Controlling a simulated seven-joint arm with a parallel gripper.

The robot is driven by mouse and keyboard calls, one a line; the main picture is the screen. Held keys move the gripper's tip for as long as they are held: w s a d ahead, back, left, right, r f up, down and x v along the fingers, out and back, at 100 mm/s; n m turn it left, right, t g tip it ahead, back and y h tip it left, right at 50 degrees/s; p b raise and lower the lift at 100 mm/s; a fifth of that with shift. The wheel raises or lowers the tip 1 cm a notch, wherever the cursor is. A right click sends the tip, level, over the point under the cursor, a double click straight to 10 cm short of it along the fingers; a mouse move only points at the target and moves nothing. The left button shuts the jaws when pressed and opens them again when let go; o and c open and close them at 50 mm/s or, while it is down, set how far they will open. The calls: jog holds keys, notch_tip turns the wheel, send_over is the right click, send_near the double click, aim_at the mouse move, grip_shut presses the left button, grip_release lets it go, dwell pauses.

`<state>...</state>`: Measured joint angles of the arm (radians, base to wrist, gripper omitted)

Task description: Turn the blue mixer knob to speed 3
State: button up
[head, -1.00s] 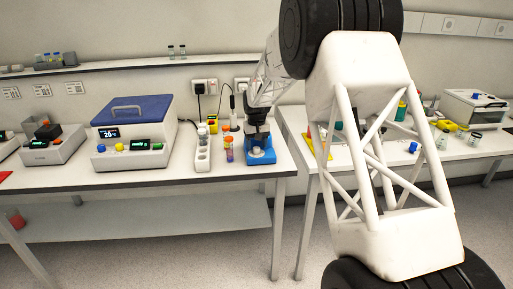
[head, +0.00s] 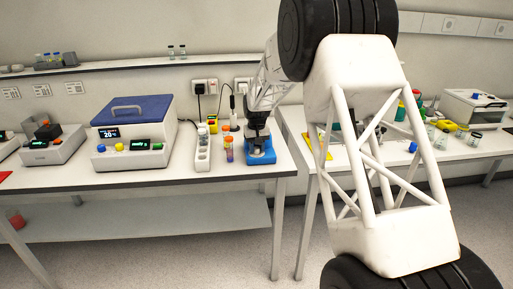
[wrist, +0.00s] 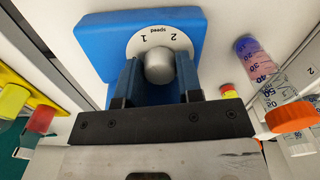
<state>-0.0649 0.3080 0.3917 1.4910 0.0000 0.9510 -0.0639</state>
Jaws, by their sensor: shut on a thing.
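The blue mixer (head: 262,158) stands near the right end of the left bench. In the wrist view its blue body (wrist: 95,45) carries a white dial plate (wrist: 185,40) marked "speed", with 1 and 2 readable. No 3 is visible there; part of the plate is hidden by my gripper. The grey round knob (wrist: 159,66) sits at the dial's middle, and I see no clear pointer on it. My gripper (wrist: 156,80) is shut on the knob, one finger on each side. In the head view my gripper (head: 257,144) is down at the mixer, largely hiding the knob.
Close by the mixer, a capped tube (head: 229,150) stands to its left; an orange-capped tube (wrist: 285,117) shows in the wrist view. The bench front is clear.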

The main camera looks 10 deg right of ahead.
aim_at(257, 147)
jog(key=shift+m, duration=2.9)
jog(key=o, duration=0.9)
jog(key=shift+r, duration=0.2)
jog(key=shift+r, duration=3.75)
